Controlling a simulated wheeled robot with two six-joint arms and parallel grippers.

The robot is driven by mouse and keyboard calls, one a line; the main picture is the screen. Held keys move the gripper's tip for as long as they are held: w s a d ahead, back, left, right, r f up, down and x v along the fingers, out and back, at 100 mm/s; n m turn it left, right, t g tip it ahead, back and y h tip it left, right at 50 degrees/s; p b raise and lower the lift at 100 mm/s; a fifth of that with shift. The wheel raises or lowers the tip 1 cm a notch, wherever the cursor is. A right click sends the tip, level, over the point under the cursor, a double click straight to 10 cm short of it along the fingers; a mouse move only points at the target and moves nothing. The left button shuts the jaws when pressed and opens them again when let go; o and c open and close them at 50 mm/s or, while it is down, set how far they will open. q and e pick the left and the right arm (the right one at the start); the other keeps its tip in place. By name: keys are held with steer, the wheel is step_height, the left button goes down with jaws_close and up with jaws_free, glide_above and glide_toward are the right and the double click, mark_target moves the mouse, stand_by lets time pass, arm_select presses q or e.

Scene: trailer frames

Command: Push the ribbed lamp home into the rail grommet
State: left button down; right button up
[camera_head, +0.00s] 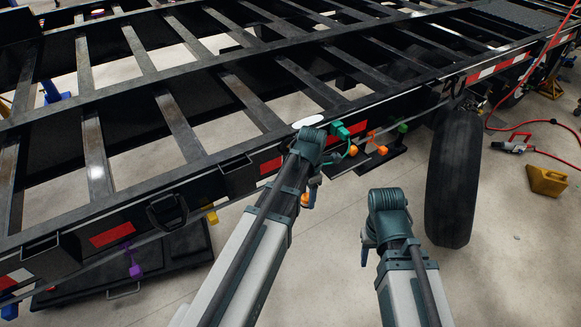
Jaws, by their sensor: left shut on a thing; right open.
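My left arm reaches up to the trailer's side rail (250,165). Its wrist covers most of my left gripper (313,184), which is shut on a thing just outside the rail. A small orange piece (305,199) shows at its lower end; I take it to be part of the ribbed lamp, but its ribs cannot be made out. The rail grommet cannot be made out; the wrist covers part of the rail there. My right gripper (368,249) is open, partly hidden by its wrist, over bare floor between the rail and the tyre, apart from both.
A green connector (340,131) and orange fittings (353,150) sit close right of my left wrist. A black tyre (454,180) stands right of my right arm. A yellow chock (547,180) and red hose (545,155) lie beyond on the floor.

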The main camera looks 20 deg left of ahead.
arm_select(q)
steer(key=w+a+f+m+t+y+b, duration=0.1)
steer(key=w+a+f+m+y+b, duration=0.4)
steer(key=y+b, duration=0.35)
steer(key=w+d+r+m+t+y+b, duration=0.1)
steer(key=r+m+t+y+b, duration=0.1)
steer(key=r+m+t+b, duration=0.1)
steer(key=w+r+m+t+y+b, duration=0.2)
steer(key=r+t+y+b, duration=0.1)
steer(key=r+t+b, duration=0.3)
steer(key=shift+w+d+m+t, duration=0.25)
steer(key=shift+d+m+t, duration=0.15)
steer(key=shift+t, duration=0.1)
arm_select(e)
step_height(320, 180, down, 18)
arm_select(q)
steer(key=shift+w+a+y, duration=0.1)
steer(key=shift+y, duration=0.15)
arm_select(e)
steer(key=shift+w+a, duration=0.1)
